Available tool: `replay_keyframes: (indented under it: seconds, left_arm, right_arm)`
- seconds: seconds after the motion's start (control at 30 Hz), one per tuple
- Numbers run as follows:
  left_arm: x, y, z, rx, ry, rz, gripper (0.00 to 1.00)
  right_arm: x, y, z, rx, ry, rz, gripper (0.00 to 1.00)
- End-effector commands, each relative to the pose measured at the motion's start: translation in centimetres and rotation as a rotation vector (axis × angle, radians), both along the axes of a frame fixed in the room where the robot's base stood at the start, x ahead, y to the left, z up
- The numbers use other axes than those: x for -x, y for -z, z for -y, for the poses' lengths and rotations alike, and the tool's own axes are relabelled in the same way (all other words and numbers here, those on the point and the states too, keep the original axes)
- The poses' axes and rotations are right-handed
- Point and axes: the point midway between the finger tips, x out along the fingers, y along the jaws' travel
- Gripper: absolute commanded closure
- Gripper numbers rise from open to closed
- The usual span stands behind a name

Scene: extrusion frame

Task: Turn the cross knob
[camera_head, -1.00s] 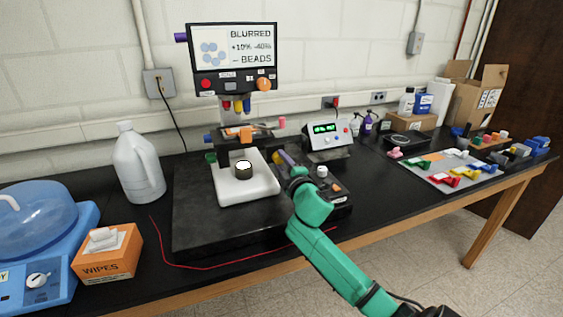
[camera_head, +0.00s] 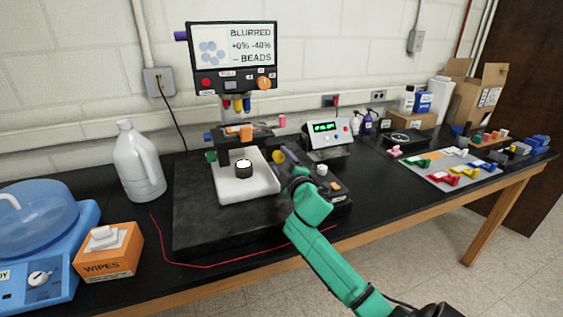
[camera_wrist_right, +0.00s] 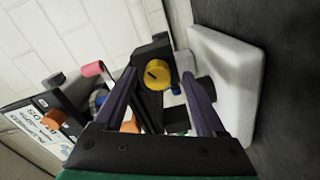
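A round yellow knob (camera_wrist_right: 158,74) with a dark mark on its face shows in the right wrist view, on the far side of the gap between my fingers. I take it as the cross knob, but its name cannot be read. My right gripper (camera_wrist_right: 160,76) has its two dark purple fingers apart, with clear gaps beside the knob; how near the tips are cannot be told. In the head view the right gripper (camera_head: 281,157) is at the right side of the microscope stage and hides that side. The screen (camera_head: 225,48) reads BLURRED, +0% -40%, BEADS. My left gripper is not in view.
The white microscope base (camera_head: 262,188) carries a dark cylinder (camera_head: 243,169) with a white top. A small console (camera_head: 328,134) stands right of my gripper. A white jug (camera_head: 138,163), wipes box (camera_head: 108,255) and red wire (camera_head: 190,265) lie left and in front.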

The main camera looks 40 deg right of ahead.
Motion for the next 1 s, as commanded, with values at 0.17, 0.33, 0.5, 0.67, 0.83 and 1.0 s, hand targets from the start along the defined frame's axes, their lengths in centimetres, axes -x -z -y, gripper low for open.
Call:
replay_keyframes:
  seconds: [0.17,0.33,0.5,0.67,0.83,1.0]
  left_arm:
    - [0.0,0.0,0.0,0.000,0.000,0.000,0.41]
    - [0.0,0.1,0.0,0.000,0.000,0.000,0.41]
    - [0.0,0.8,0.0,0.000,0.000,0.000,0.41]
    - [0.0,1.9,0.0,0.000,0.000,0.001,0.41]
    - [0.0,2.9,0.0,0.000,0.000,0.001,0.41]
    - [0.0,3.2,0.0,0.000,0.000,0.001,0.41]
  right_arm:
    - [0.0,-0.2,0.0,0.002,0.000,0.003,0.28]
    - [0.4,-0.1,-0.1,0.002,0.000,0.004,0.28]
    - [3.1,0.1,-1.1,0.004,-0.002,0.002,0.28]
    - [7.5,0.4,-2.6,0.001,-0.002,0.000,0.28]
    - [11.8,0.3,-4.1,0.000,0.000,-0.001,0.28]
    - [13.7,0.0,-4.7,0.001,0.000,0.002,0.28]
